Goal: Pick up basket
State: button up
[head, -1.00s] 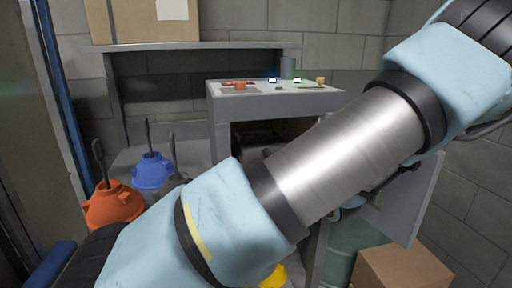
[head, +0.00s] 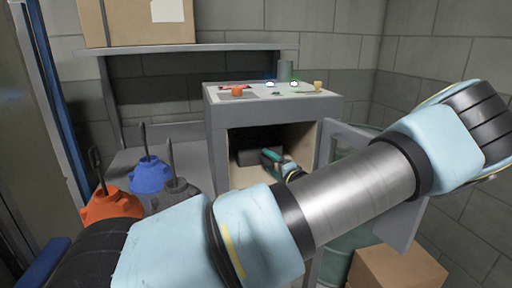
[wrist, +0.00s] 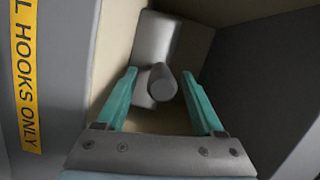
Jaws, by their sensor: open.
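A dark box-like thing (head: 256,148), which may be the basket, sits inside the open grey cabinet (head: 215,150). In the wrist view, a pale grey block (wrist: 155,38) with a round, knob-like end (wrist: 162,82) stands inside the compartment; I cannot tell if it is the same thing. My gripper (head: 270,158) is at the cabinet opening, partly hidden by my arm. In the wrist view, my gripper (wrist: 159,76) has its teal fingers spread on either side of the knob-like end. I see no clear contact.
The cabinet door (head: 345,143) stands open at the right. Orange (head: 112,204), blue (head: 151,175) and grey (head: 176,193) hoods with upright hooks stand at the left. A cardboard box (head: 398,268) is low at the right. A yellow label (wrist: 27,70) marks the cabinet edge.

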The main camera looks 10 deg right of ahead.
jog(key=shift+x, duration=0.9)
grip_shut()
jog(key=shift+r, duration=0.1)
dwell(0.7)
